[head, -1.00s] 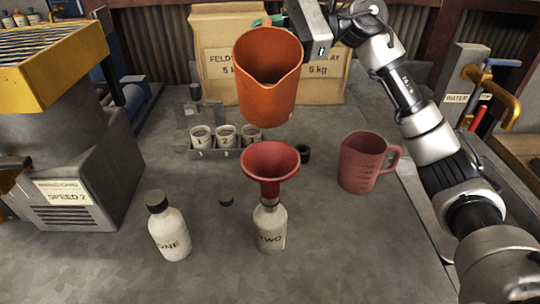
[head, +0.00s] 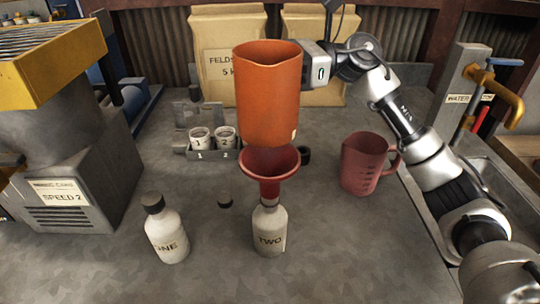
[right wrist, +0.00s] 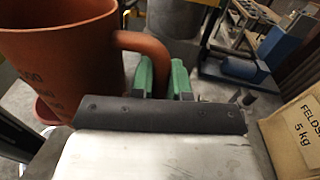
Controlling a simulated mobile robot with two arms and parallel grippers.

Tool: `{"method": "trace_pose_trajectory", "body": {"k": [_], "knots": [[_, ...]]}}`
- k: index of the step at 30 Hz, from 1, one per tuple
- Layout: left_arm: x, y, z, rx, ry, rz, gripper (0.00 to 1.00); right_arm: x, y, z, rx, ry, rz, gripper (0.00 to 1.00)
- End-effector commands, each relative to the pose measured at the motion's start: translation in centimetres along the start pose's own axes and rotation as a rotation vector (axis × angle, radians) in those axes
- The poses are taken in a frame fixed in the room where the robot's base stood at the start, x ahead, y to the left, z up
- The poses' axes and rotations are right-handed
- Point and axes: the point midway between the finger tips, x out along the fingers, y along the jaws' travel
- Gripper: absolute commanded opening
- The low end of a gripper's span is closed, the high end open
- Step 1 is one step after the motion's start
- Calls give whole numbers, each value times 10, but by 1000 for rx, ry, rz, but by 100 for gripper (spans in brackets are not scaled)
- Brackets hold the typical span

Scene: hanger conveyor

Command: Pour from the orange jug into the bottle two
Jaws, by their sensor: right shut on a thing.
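The orange jug (head: 268,95) hangs in the air above the red funnel (head: 268,172), with little of its inside showing. The funnel stands in the neck of bottle two (head: 270,232), which is upright on the bench. No stream shows between jug and funnel. My right gripper is shut on the jug's handle (right wrist: 145,42); its green fingers (right wrist: 160,78) show in the right wrist view. In the head view the fingertips are hidden behind the jug. The jug's body (right wrist: 55,50) fills the left of the wrist view. My left gripper is out of view.
Capped bottle one (head: 166,230) stands left of bottle two, and a loose black cap (head: 225,202) lies between. A red measuring jug (head: 364,163) stands right. Behind are a cup rack (head: 215,155) and paper sacks (head: 225,30). A machine (head: 70,185) stands left.

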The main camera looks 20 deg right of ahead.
Motion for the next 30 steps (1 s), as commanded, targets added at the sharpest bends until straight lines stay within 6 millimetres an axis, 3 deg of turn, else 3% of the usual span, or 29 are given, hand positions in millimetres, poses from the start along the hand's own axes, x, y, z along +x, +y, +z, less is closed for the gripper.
{"method": "trace_pose_trajectory", "body": {"k": [8,18,30], "knots": [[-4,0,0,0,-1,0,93,0,0,7,-3,-2,0,0],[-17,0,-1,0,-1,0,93,0,-1,31,-3,-1,1,0],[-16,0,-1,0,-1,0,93,0,-1,31,-2,-1,1,0]]}}
